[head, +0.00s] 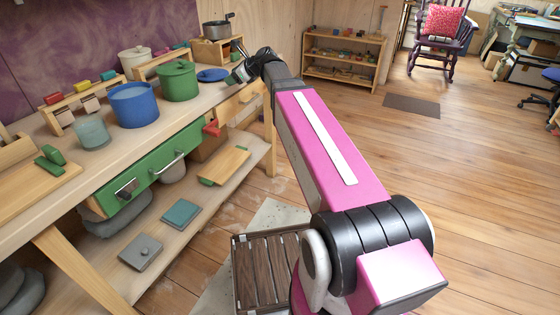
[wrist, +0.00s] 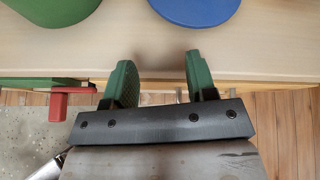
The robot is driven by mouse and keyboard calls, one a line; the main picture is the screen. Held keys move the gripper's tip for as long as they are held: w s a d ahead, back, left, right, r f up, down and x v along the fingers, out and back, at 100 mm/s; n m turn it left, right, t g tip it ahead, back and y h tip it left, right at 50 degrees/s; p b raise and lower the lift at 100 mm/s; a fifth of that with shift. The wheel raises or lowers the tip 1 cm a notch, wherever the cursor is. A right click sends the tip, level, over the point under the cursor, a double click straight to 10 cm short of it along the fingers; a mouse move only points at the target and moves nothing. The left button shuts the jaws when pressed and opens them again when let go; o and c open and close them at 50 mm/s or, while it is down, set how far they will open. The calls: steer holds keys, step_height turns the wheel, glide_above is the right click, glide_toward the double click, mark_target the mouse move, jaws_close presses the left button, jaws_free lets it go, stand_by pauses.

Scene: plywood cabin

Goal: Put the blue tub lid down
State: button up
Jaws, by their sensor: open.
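The blue tub lid (head: 213,75) lies flat on the workbench, to the right of the green lidded pot (head: 178,81). It also shows at the top of the wrist view (wrist: 195,8), cut off by the frame edge. The blue tub (head: 134,105) stands without a lid, left of the green pot. My gripper (head: 238,75) is at the bench's front edge near the lid. In the wrist view its two green fingers (wrist: 158,80) are apart with nothing between them, and they do not touch the lid.
The workbench (head: 103,152) also holds a frosted cup (head: 92,133), a cream pot (head: 135,62) and wooden racks. A green drawer (head: 150,168) sits under the bench top. A slatted crate (head: 264,272) stands on the floor near my base. The floor to the right is open.

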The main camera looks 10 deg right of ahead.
steer(key=s+d+f+n+g+h, duration=0.2)
steer(key=s+d+f+n, duration=0.3)
steer(key=f, duration=0.5)
steer(key=s+d+f+n+g+h, duration=0.3)
steer(key=s+d+f+n+h, duration=0.1)
steer(key=s+f+n, duration=0.6)
steer(key=s+d+f+n+g+h, duration=0.2)
steer(key=s+d+f+n, duration=0.5)
steer(key=f, duration=0.5)
steer(key=s+n+h, duration=0.1)
steer(key=s, duration=0.1)
steer(key=shift+s+g+h, duration=0.3)
steer(key=shift+s, duration=0.1)
steer(key=shift+c, duration=0.4)
